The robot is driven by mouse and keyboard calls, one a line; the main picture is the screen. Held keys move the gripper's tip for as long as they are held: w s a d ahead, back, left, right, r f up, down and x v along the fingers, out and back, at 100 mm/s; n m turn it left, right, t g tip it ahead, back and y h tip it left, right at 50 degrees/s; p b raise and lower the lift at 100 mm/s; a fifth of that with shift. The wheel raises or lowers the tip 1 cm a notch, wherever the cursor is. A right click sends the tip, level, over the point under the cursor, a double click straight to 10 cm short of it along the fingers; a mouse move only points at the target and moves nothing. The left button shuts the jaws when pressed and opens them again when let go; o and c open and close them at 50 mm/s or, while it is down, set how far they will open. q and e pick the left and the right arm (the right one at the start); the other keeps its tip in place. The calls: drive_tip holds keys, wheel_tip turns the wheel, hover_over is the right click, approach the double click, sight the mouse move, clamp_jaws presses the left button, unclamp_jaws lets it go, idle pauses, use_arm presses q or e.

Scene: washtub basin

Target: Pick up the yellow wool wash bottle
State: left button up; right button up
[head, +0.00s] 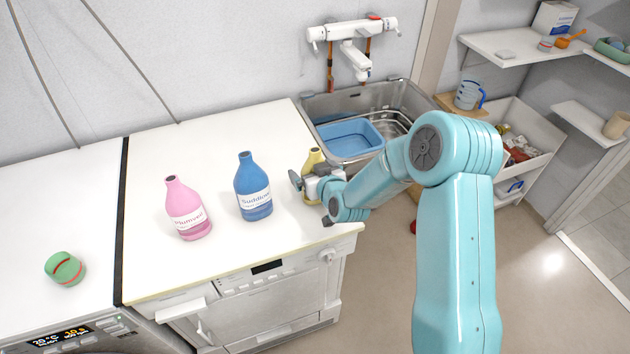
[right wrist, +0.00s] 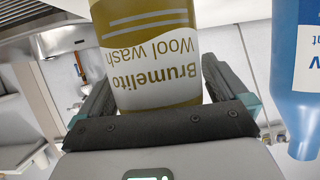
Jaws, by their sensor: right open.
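The yellow wool wash bottle (head: 314,158) stands upright on the white worktop near its right edge. It is partly hidden behind my right gripper (head: 311,190). In the right wrist view the bottle (right wrist: 165,90) appears upside down with its "Brumelito Wool wash" label facing the camera. It sits between the two fingers of my right gripper (right wrist: 160,90). The fingers are open on either side of it, and I cannot tell whether either touches it. My left gripper is not in view.
A blue bottle (head: 253,188) stands just left of my right gripper, and a pink bottle (head: 187,210) stands farther left. A green-and-red object (head: 65,268) lies far left. A metal sink (head: 390,95) with a blue basin (head: 350,137) is behind. The worktop's front is clear.

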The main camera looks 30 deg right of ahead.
drive_tip(key=c, duration=1.5)
drive_tip(key=shift+o, duration=0.2)
wheel_tip(320, 180, up, 12)
drive_tip(key=shift+r+b, duration=0.15)
drive_tip(key=shift+b, duration=0.45)
wheel_tip(320, 180, up, 8)
drive_tip(key=p, duration=0.2)
